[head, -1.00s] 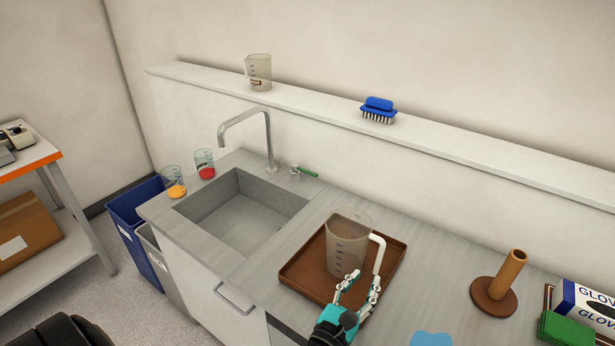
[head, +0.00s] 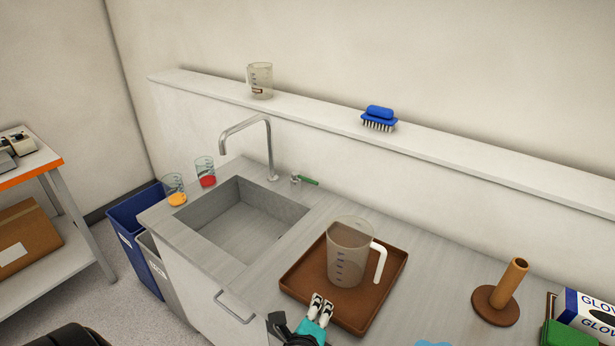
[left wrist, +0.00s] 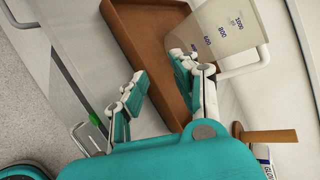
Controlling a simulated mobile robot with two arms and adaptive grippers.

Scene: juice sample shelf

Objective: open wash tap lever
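The wash tap (head: 268,150) is a grey bent spout behind the sink. A small valve with a green lever (head: 309,181) sits just right of its base. The lever points right, along the back of the counter. My left gripper (head: 322,300) is at the front edge of the brown tray, well in front of the lever and apart from it. In the left wrist view its two fingers (left wrist: 160,72) are spread with nothing between them. The lever is not seen in that view. My right gripper is not in view.
A clear measuring jug (head: 349,258) stands upright in the brown tray (head: 298,280), close beyond my left gripper. The sink basin (head: 240,225) is empty. Two beakers with orange (head: 176,198) and red (head: 207,181) contents stand left of it. A shelf (head: 320,115) runs above.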

